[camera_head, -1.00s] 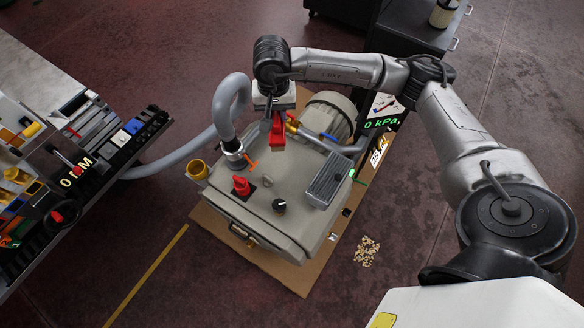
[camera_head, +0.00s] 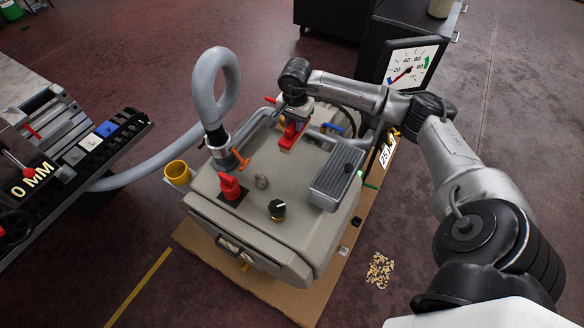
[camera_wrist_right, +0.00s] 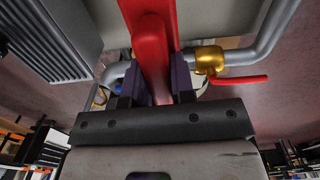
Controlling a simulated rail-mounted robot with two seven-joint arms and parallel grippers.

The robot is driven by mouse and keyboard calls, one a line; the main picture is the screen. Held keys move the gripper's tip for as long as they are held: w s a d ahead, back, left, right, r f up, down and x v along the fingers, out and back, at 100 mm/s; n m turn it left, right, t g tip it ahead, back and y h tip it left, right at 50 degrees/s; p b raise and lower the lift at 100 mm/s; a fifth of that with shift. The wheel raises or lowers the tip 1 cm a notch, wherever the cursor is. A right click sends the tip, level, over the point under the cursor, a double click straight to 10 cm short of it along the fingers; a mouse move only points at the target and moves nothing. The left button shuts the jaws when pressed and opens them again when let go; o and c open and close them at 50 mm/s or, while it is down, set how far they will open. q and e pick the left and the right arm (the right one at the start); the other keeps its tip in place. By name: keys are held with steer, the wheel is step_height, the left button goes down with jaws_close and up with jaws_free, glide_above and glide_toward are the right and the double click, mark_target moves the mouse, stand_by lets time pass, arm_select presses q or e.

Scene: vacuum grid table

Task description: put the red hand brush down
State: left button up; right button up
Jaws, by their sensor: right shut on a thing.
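The red hand brush (camera_head: 289,134) has a red body with a tan lower edge. My right gripper (camera_head: 294,110) is shut on it, over the back part of the grey machine's lid (camera_head: 250,205). In the right wrist view the red handle (camera_wrist_right: 152,45) runs down from the top edge to between the dark fingers of the right gripper (camera_wrist_right: 155,88). I cannot tell whether the brush touches the lid. My left gripper is not in view.
On the lid are a red knob (camera_head: 229,186), a black dial (camera_head: 277,209) and a finned grey block (camera_head: 336,178). A yellow cup (camera_head: 177,173) hangs at its left.

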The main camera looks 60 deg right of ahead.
mark_target(297, 136)
steer(key=shift+d+f+b, duration=0.25)
steer(key=shift+f+b, duration=0.05)
steer(key=shift+f, duration=0.35)
steer(key=shift+d+f+b, duration=0.2)
steer(key=shift+f+b, duration=0.05)
steer(key=shift+f, duration=0.35)
step_height(297, 136, down, 5)
steer(key=shift+s+r+b, duration=0.1)
steer(key=shift+b, duration=0.75)
step_height(297, 136, down, 4)
steer(key=shift+b, duration=0.85)
steer(key=shift+f, duration=0.35)
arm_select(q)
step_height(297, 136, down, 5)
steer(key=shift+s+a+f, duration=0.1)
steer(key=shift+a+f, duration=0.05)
arm_select(e)
steer(key=shift+d+f, duration=0.1)
steer(key=shift+f, duration=0.05)
steer(key=o, duration=0.8)
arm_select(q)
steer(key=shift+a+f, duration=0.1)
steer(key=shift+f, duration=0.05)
arm_select(e)
steer(key=shift+o, duration=0.2)
